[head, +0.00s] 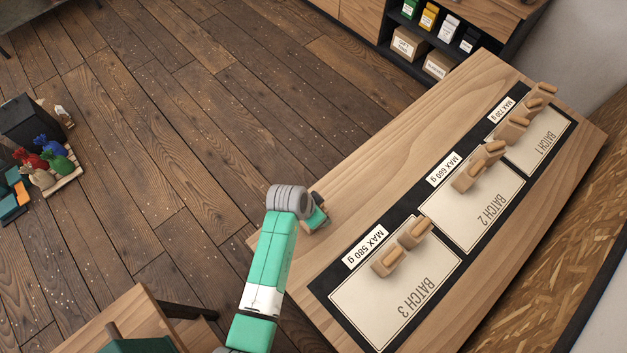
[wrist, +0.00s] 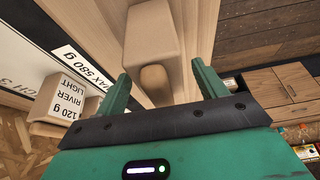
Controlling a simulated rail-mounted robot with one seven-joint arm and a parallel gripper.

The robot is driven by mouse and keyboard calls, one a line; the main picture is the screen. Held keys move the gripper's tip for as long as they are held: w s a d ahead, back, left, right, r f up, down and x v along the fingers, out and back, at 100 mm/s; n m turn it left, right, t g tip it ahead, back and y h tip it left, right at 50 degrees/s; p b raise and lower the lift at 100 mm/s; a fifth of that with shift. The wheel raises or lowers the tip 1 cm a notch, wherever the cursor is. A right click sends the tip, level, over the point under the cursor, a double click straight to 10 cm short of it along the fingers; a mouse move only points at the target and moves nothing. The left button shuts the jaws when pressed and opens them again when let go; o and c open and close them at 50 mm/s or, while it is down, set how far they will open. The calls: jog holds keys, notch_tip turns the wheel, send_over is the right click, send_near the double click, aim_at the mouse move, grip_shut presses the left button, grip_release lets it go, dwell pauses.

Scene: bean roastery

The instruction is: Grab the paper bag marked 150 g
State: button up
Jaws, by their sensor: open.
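My gripper (head: 316,217) hangs over the near left edge of the wooden table in the head view. In the wrist view its two green fingers (wrist: 160,85) are apart. A tan paper bag (wrist: 152,40) with a folded top lies in the gap between and beyond them; its label is out of sight, so I cannot read its weight. Another bag, marked 120 g River Light (wrist: 70,98), stands left of the fingers by the MAX 580 g sign. In the head view two bags (head: 388,263) (head: 414,235) stand on the Batch 3 mat (head: 385,312). No 150 g marking is legible.
More tan bags stand on the Batch 2 mat (head: 490,212) and the Batch 1 mat (head: 540,140). The table's (head: 410,150) left strip is mostly bare. A dark shelf (head: 440,45) with boxes stands behind.

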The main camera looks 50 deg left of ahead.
jog(key=c, duration=1.1)
jog(key=shift+r, duration=0.1)
jog(key=shift+c, duration=0.2)
jog(key=shift+r, duration=0.5)
notch_tip(320, 180, up, 2)
jog(key=shift+r, duration=0.1)
jog(key=shift+s+d+r, duration=0.2)
jog(key=shift+s+d, duration=0.05)
jog(key=shift+s, duration=0.3)
jog(key=s+d+r, duration=0.1)
jog(key=s+d, duration=0.5)
jog(key=s, duration=0.7)
jog(key=shift+s+d+r, duration=0.15)
jog(key=shift+s+d, duration=0.05)
